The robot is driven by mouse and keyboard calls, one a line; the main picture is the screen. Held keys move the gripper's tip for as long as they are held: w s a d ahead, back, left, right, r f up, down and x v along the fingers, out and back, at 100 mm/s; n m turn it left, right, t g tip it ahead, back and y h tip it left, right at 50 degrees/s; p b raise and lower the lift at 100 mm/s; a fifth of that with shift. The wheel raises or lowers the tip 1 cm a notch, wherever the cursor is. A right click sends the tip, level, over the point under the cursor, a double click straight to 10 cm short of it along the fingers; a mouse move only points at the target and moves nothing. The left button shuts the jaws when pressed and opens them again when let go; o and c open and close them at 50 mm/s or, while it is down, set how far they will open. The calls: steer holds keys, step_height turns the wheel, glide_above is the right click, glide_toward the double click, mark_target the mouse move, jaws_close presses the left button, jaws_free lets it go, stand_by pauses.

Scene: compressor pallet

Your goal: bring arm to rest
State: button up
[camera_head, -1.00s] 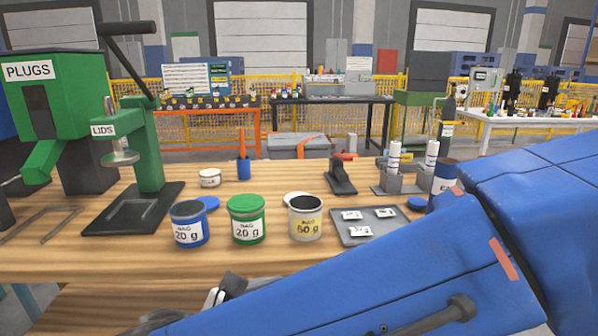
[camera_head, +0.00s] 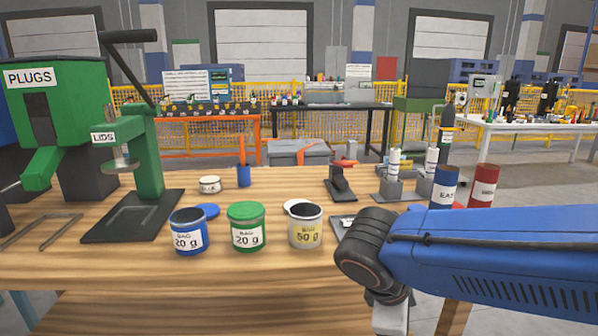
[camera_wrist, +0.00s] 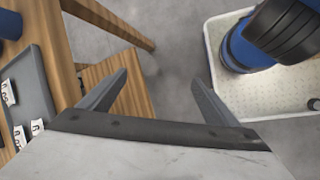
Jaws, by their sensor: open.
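My gripper (camera_wrist: 158,88) is open and empty in the wrist view, its two grey fingers wide apart over the floor beside the wooden bench. In the head view my blue arm lies across the lower right, with its dark wrist joint in front of the bench's right part. The gripper's fingers do not show there.
The wooden bench (camera_head: 130,277) holds a blue tin (camera_head: 188,232), a green tin (camera_head: 247,228) and a white-grey tin (camera_head: 305,226). Behind my arm stand a dark blue can (camera_head: 444,187) and a red can (camera_head: 483,187). A grey tray (camera_wrist: 32,88) with labels lies near the bench edge.

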steer(key=s+d+m+t+y, duration=0.2)
steer(key=s+d+m+y, duration=0.2)
steer(key=d+m, duration=0.4)
steer(key=shift+s+d+f+m+y, duration=0.25)
steer(key=shift+f+m+y, duration=0.2)
steer(key=shift+m, duration=2.25)
